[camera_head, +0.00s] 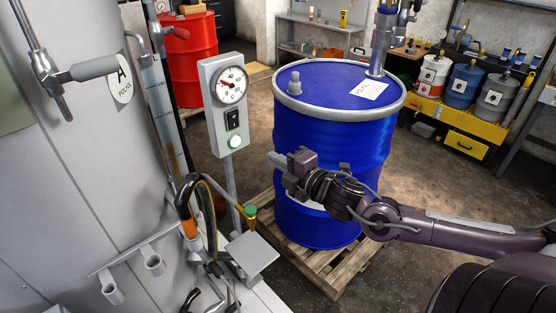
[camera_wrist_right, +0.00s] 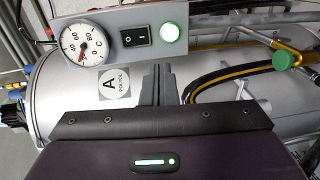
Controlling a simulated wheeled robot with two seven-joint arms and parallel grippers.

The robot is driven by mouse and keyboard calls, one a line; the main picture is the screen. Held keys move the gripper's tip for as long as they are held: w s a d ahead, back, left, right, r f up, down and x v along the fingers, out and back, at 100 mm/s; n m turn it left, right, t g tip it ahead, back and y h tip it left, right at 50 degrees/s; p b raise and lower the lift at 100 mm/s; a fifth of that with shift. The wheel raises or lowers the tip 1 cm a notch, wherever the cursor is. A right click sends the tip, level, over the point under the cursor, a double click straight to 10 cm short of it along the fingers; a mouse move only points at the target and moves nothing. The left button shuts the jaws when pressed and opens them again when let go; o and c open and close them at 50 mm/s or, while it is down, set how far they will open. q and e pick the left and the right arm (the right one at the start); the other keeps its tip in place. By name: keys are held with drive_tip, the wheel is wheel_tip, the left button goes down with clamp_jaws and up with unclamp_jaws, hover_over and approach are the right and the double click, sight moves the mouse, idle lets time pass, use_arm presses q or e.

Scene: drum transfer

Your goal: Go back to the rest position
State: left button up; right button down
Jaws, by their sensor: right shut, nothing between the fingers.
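My right gripper (camera_head: 275,158) reaches in from the right in the head view. It is in front of the blue drum (camera_head: 325,115), with its fingertips pointing left toward the control box (camera_head: 223,105). The fingers are shut together and hold nothing. In the right wrist view the closed fingers (camera_wrist_right: 157,82) stand up in front of the silver tank (camera_wrist_right: 65,95) and its round "A POLYOL" label, below the control box (camera_wrist_right: 148,38). I cannot tell whether the gripper touches the drum. My left gripper is not in view.
The control box has a dial gauge, a black switch and a lit green lamp. The drum stands on a wooden pallet (camera_head: 330,275) with a pipe at its top. Hoses (camera_head: 190,195) and a green-capped fitting (camera_head: 251,211) are at lower left. A red drum (camera_head: 192,60) stands behind.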

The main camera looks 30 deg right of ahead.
drive_tip(key=s+d+f+m+g+h, duration=0.3)
drive_tip(key=d+f+m+h, duration=0.3)
drive_tip(key=d+f, duration=1.05)
drive_tip(key=s+f+m+g, duration=0.2)
drive_tip(key=s+f, duration=0.3)
drive_tip(key=f, duration=0.5)
drive_tip(key=s+f+m+g, duration=0.25)
drive_tip(key=s+f, duration=0.25)
drive_tip(key=f, duration=0.4)
drive_tip(key=s+f+m+g, duration=0.25)
drive_tip(key=s+f, duration=0.25)
drive_tip(key=f, duration=0.5)
drive_tip(key=s+a+f+m+g+y, duration=0.1)
drive_tip(key=s+a+f+m+g, duration=0.1)
drive_tip(key=s+a+f, duration=0.7)
drive_tip(key=s+a+f+m+g+y, duration=0.2)
drive_tip(key=s+a+f, duration=0.8)
drive_tip(key=s+a, duration=0.5)
drive_tip(key=shift+s+a+f+g+y, duration=0.25)
drive_tip(key=shift+s+a+g+y, duration=0.05)
drive_tip(key=shift+a+g, duration=0.65)
